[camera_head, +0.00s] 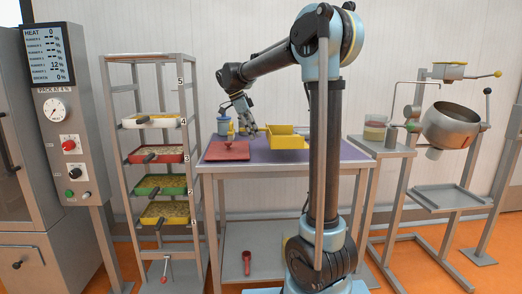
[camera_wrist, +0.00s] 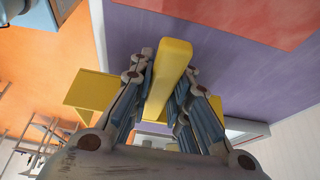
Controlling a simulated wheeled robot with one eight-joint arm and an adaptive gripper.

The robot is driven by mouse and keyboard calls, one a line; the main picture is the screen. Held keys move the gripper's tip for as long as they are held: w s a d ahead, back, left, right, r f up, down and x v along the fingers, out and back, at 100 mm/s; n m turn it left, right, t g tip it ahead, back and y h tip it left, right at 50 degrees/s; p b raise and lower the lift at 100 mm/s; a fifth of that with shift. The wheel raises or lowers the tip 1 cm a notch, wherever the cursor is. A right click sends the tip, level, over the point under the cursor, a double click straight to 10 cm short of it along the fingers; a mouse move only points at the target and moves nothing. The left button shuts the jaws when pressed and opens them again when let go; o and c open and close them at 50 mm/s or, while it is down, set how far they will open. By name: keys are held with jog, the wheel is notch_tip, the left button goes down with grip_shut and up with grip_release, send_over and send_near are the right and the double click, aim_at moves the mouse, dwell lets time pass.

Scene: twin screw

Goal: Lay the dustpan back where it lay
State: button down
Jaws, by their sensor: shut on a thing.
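The yellow dustpan (camera_head: 287,139) is at the purple-topped table (camera_head: 330,152), right of the middle in the head view. My gripper (camera_head: 250,128) is to its left, with the arm reaching down from above. In the wrist view my gripper (camera_wrist: 172,90) is shut on the dustpan's yellow handle (camera_wrist: 174,62). The pan part (camera_wrist: 92,93) shows behind the left finger, and the fingers hide some of it. I cannot tell whether the dustpan touches the table or hangs just above it.
A red board (camera_head: 226,151) with a small knob lies on the table's left part. A rack with coloured trays (camera_head: 158,155) stands left of the table. A stand with a metal drum (camera_head: 452,126) is at the right.

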jog(key=shift+f, duration=3.1)
jog(key=c, duration=1.5)
grip_release()
jog(key=v, duration=1.2)
